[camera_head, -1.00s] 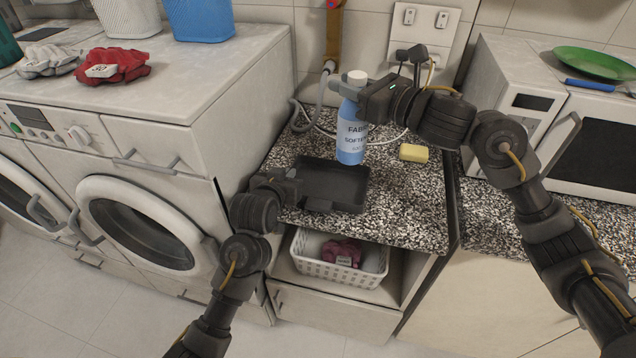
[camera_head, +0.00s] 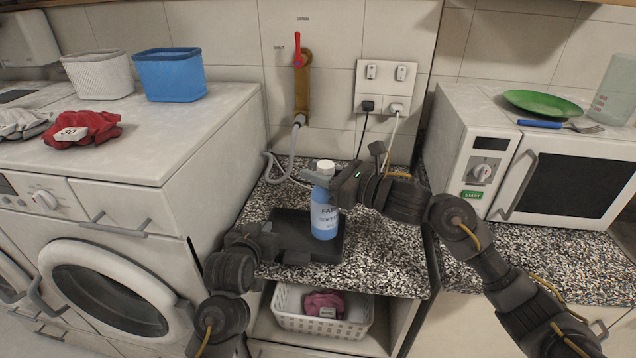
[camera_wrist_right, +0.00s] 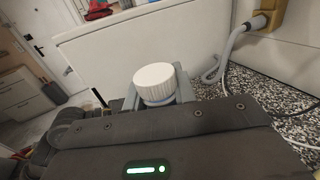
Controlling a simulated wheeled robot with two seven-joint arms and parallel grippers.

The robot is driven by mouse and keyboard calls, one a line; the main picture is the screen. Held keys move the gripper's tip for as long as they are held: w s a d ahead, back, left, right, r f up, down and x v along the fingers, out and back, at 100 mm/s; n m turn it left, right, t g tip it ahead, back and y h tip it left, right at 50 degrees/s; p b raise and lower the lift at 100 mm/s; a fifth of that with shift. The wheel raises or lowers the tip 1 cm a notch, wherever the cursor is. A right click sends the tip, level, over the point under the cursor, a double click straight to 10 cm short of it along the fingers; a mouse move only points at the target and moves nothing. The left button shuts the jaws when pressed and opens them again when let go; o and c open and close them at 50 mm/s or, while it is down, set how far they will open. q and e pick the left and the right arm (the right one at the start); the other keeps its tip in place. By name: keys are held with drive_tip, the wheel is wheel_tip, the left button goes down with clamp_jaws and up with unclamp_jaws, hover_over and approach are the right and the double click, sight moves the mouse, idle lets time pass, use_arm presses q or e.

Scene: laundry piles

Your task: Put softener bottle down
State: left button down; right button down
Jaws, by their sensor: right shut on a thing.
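The softener bottle (camera_head: 324,218) is blue with a white cap and a label, and is upright. My right gripper (camera_head: 326,180) is shut on its neck. In the right wrist view the white cap (camera_wrist_right: 154,84) shows between the fingers. The bottle's base overlaps the black tray (camera_head: 292,256) on the speckled counter; I cannot tell whether it touches the tray or hovers just above. My left gripper (camera_head: 266,240) is at the tray's left edge; its fingers are hard to make out, so its grip on the tray is unclear.
A hose (camera_head: 296,130) and cables run behind the bottle. A washing machine (camera_head: 150,170) bounds the counter on the left, a microwave (camera_head: 570,175) stands at right. Below is a white basket (camera_head: 320,325) with a dark pink cloth. Speckled counter is free right of the tray.

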drive_tip(key=shift+f, duration=1.45)
drive_tip(key=c, duration=1.1)
unclamp_jaws()
drive_tip(key=v, duration=1.2)
use_arm(q)
drive_tip(key=c, duration=1.6)
unclamp_jaws()
